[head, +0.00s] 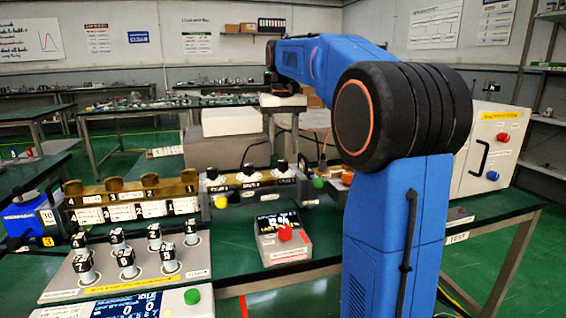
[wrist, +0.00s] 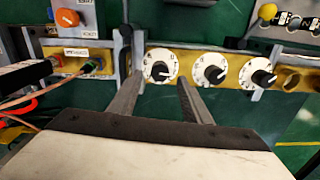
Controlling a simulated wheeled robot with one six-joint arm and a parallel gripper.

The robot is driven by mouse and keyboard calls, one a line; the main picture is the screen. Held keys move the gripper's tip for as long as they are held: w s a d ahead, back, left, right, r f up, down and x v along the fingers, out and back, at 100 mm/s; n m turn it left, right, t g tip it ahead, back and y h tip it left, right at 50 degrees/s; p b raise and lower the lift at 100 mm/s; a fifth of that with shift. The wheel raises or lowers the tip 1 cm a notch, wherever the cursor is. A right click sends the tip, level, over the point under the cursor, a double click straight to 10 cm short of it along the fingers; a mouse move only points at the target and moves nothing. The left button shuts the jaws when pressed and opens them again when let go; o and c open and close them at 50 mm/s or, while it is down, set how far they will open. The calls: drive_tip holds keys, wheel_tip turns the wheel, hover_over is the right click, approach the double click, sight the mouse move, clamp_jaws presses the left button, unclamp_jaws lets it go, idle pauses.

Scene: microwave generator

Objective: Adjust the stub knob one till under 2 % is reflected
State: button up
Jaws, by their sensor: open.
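In the wrist view three black stub knobs with white pointers stand in a row on white dials along a brass guide (wrist: 187,62). The left knob (wrist: 160,71) lies just beyond and between my open fingertips. The middle knob (wrist: 214,74) and right knob (wrist: 263,78) stand clear to the right. I cannot read which number each knob bears. My gripper (wrist: 158,82) is open and empty, and contact with the left knob does not show. In the head view black knobs (head: 248,169) stand on the guide; my arm hides my gripper.
A plate with several numbered black-topped posts (head: 126,257) stands front left, near a console with a blue screen (head: 125,306). A brass section (head: 131,190) runs left of the knobs. An orange knob (wrist: 68,18) and cables lie left in the wrist view. A white cabinet (head: 490,150) stands right.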

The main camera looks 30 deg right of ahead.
sight(283, 161)
drive_tip(key=shift+f, duration=2.85)
drive_tip(key=c, duration=1)
